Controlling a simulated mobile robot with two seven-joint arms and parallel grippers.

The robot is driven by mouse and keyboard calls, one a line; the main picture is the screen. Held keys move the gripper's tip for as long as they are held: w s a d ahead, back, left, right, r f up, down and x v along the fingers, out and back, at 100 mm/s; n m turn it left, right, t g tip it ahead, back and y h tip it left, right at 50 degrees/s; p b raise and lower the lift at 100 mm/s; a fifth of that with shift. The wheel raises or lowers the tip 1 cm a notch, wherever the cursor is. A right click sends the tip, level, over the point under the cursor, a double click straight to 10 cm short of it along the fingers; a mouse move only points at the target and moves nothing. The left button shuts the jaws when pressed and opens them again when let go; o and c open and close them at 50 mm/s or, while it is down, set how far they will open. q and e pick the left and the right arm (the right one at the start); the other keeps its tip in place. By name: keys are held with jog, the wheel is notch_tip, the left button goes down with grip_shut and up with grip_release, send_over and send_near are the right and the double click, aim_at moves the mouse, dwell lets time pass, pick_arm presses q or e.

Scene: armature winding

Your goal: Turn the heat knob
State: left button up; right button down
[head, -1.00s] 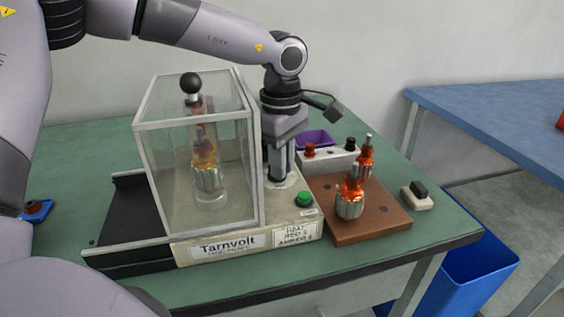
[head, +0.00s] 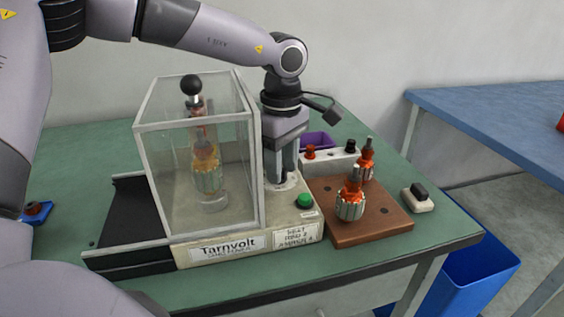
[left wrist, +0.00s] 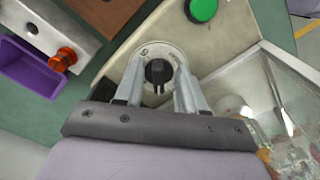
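The heat knob (left wrist: 158,72) is a small black knob on a round pale dial (left wrist: 149,50), seen in the left wrist view on top of the cream Tarnvolt machine (head: 196,260). In the head view my gripper hides the knob. My left gripper (left wrist: 158,80) points down over the dial, with one finger on each side of the knob. Gaps show between the fingers and the knob, so it is open and not holding it. It also shows in the head view (head: 281,178). My right gripper is not in view.
A clear guard box (head: 165,185) with an armature inside stands close left of my gripper. A green button (head: 304,201) is close by on the machine. A brown board (head: 370,225) with armatures and a purple bin (head: 316,139) lie to the right.

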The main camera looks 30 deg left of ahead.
pick_arm(q)
jog(key=shift+r+p, duration=0.45)
jog(key=shift+r, duration=3.15)
jog(key=shift+o, duration=0.9)
